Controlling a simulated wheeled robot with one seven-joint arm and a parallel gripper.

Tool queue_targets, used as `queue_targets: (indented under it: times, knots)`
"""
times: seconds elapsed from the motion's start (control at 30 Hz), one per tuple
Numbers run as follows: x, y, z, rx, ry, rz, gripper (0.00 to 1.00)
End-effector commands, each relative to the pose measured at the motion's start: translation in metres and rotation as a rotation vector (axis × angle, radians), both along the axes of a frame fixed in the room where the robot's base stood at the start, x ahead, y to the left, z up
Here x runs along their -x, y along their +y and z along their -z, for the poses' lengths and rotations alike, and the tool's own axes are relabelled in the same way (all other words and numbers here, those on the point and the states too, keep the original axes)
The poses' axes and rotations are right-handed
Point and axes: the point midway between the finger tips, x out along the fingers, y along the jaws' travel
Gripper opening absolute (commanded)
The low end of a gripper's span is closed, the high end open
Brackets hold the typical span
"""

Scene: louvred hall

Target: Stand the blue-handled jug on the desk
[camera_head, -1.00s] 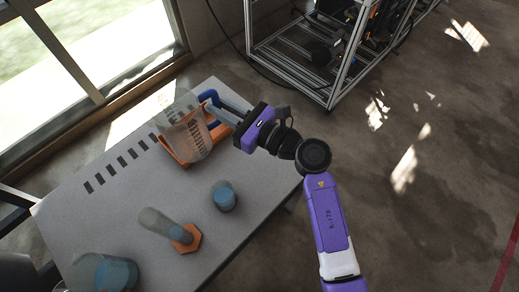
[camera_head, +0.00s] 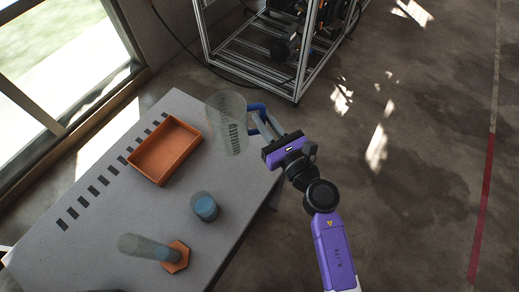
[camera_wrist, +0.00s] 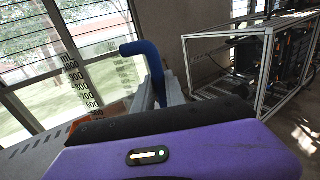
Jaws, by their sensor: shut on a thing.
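The jug (camera_head: 226,130) is clear with dark measuring marks and a blue handle (camera_head: 258,110). My gripper (camera_head: 262,124) is shut on the handle from the right. The jug looks upright, over the far right end of the grey desk (camera_head: 125,210); I cannot tell whether its base touches the desk. In the wrist view the blue handle (camera_wrist: 147,62) rises between my fingers, and the jug's marked wall (camera_wrist: 85,85) is at the left.
An orange tray (camera_head: 163,151) lies empty on the desk, left of the jug. A small beaker of blue liquid (camera_head: 204,207) and a cylinder (camera_head: 140,246) with an orange base (camera_head: 178,258) stand nearer. A metal frame rack (camera_head: 303,62) stands behind the desk.

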Motion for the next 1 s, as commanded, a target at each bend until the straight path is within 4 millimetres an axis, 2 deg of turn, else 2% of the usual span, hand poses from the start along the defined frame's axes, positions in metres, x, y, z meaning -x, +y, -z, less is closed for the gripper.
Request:
queue_targets:
  times: [0.03,0.1,0.3,0.53,0.7,0.8,1.0]
  knots:
    - [0.0,0.0,0.02,-0.002,0.003,0.001,0.0]
    - [-0.001,0.0,0.037,-0.001,0.002,0.0,0.0]
    - [-0.001,0.0,0.073,-0.001,-0.001,0.001,0.0]
    - [0.0,0.0,0.089,-0.001,-0.001,-0.001,0.0]
    - [0.0,0.0,0.116,-0.002,0.001,-0.001,0.0]
    - [0.0,0.0,0.124,-0.001,0.0,-0.001,0.0]
    - [0.0,0.0,0.125,-0.001,-0.002,-0.001,0.0]
